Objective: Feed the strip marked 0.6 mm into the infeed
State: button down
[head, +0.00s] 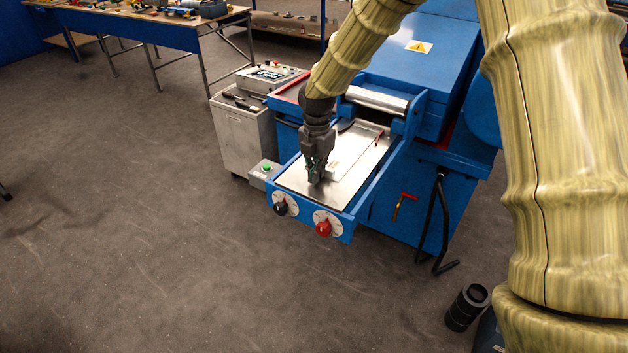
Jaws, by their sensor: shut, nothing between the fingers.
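My gripper (317,180) points down over the front part of the machine's metal infeed table (352,188). It is shut with nothing between its fingers. A pale flat strip (350,148) lies on the table just behind and to the right of my gripper. A small light piece shows right beside the fingers; whether they touch it, I cannot tell. No thickness marking is readable. A bright roller (377,99) lies across the far end of the table, at the machine's infeed. My arm and gripper hide part of the table's left side.
A black knob (280,208) and a red knob (323,228) sit on the table's front. A grey control cabinet (243,130) and a green-button box (265,172) stand left. A red-handled lever (404,203) and black crank (434,220) are right. Open floor lies in front.

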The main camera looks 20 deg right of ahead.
jog(key=shift+w+d, duration=0.65)
jog(key=shift+w, duration=0.05)
jog(key=shift+d, duration=0.3)
jog(key=shift+a, duration=0.15)
